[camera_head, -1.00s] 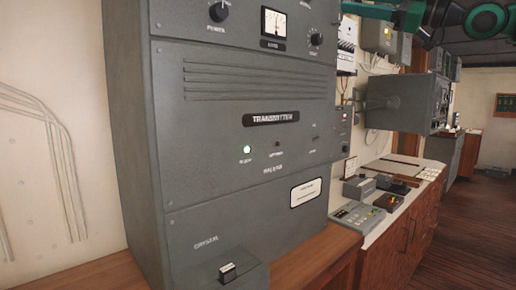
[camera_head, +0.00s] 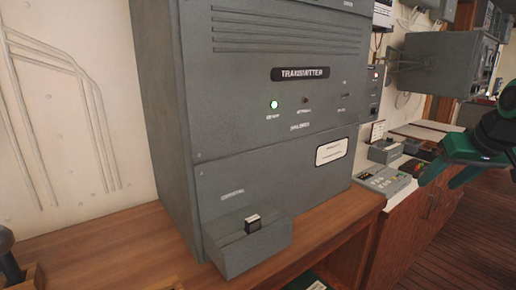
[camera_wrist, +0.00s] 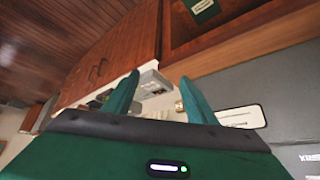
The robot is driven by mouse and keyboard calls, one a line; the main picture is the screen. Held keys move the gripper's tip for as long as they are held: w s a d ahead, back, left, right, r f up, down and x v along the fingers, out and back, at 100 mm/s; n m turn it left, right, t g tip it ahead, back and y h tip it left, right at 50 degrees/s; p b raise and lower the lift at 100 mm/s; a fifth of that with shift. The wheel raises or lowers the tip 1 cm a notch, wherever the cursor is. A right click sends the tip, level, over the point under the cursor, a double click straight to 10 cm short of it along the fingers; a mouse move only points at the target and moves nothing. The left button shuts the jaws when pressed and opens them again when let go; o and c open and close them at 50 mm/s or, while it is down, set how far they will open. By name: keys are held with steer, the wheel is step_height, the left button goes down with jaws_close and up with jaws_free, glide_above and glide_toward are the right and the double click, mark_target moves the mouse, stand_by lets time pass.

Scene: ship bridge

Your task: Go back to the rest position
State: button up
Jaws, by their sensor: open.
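My gripper (camera_head: 441,178) shows at the right edge of the head view, with green fingers and a dark body. It is in the air in front of the side counter. In the wrist view my gripper (camera_wrist: 158,88) has its two green fingers spread apart with nothing between them. The grey transmitter cabinet (camera_head: 270,110) stands left of my gripper, apart from it. The rest of my arm is mostly outside the head view.
A wooden desk (camera_head: 110,250) carries the transmitter and a small crystal box (camera_head: 247,245) at its front. A keypad device (camera_head: 383,180) lies on the counter behind. A grey wall unit (camera_head: 440,65) hangs above. Open wooden floor (camera_head: 455,245) is at the right.

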steer(key=s+a+f+m+g, duration=0.1)
steer(key=s+f+m+g, duration=0.1)
steer(key=s+f, duration=0.6)
steer(key=s+a+f+m+g, duration=0.1)
steer(key=s+f+g, duration=0.4)
steer(key=s, duration=1.1)
step_height(320, 180, down, 3)
steer(key=shift+s+a+r+m+y, duration=0.15)
steer(key=shift+a+m+y, duration=0.25)
steer(key=shift+m, duration=0.3)
